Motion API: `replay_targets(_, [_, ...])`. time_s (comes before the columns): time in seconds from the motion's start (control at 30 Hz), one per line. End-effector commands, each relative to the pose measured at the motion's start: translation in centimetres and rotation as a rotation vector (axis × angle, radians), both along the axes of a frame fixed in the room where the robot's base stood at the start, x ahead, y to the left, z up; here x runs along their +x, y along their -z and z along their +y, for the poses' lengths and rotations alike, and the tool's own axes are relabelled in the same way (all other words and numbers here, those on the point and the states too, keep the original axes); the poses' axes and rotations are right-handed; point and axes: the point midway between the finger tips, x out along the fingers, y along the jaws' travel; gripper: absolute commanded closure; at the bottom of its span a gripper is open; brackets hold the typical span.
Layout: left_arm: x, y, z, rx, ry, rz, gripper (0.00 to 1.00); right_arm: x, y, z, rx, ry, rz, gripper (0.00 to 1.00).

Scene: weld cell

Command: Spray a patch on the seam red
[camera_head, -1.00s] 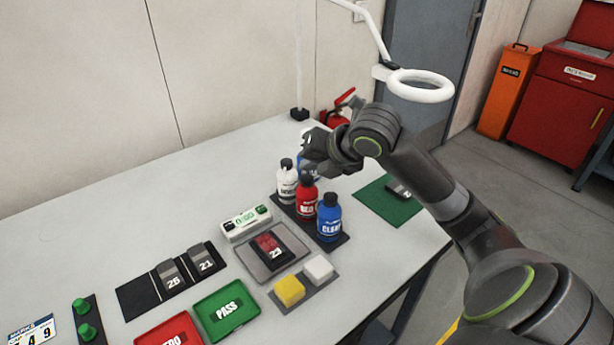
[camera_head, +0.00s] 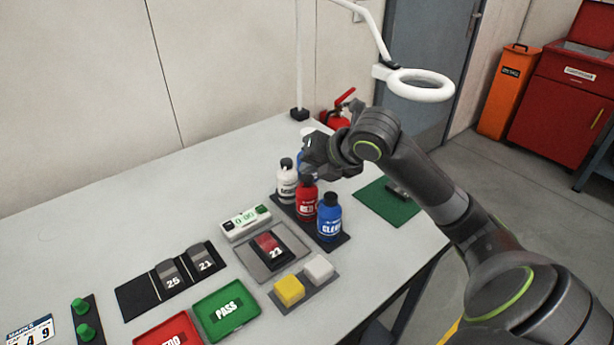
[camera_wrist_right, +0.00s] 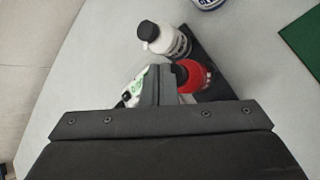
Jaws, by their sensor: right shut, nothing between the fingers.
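A dark block numbered 23 (camera_head: 268,245) with a red area on top sits on a grey plate (camera_head: 259,262). A red bottle (camera_head: 307,201) stands upright on a dark strip (camera_head: 339,241) between a white bottle (camera_head: 287,186) and a blue bottle (camera_head: 329,222). The red bottle (camera_wrist_right: 193,77) and white bottle (camera_wrist_right: 170,42) also show in the right wrist view. My right gripper (camera_head: 312,160) is above and behind the bottles, shut and empty. Its closed fingers (camera_wrist_right: 159,84) appear beside the red bottle in the wrist view. Another blue bottle is mostly hidden behind it. My left gripper is out of view.
A white box with a display (camera_head: 245,222) stands behind the plate. Yellow (camera_head: 289,290) and white (camera_head: 318,267) blocks lie in front. Blocks 25 and 21 share a black rack (camera_head: 138,298). A green PASS tray (camera_head: 226,325) and red tray (camera_head: 168,333) are nearby. A ring lamp (camera_head: 420,86) hangs beyond.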

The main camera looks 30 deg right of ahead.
Motion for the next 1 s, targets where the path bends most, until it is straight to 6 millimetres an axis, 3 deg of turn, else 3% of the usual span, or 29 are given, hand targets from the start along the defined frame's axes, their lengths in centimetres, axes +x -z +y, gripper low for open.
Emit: replay_targets(1.0, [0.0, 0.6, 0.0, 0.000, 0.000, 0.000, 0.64, 0.0, 1.0, 0.0, 0.001, 0.000, 0.001, 1.00])
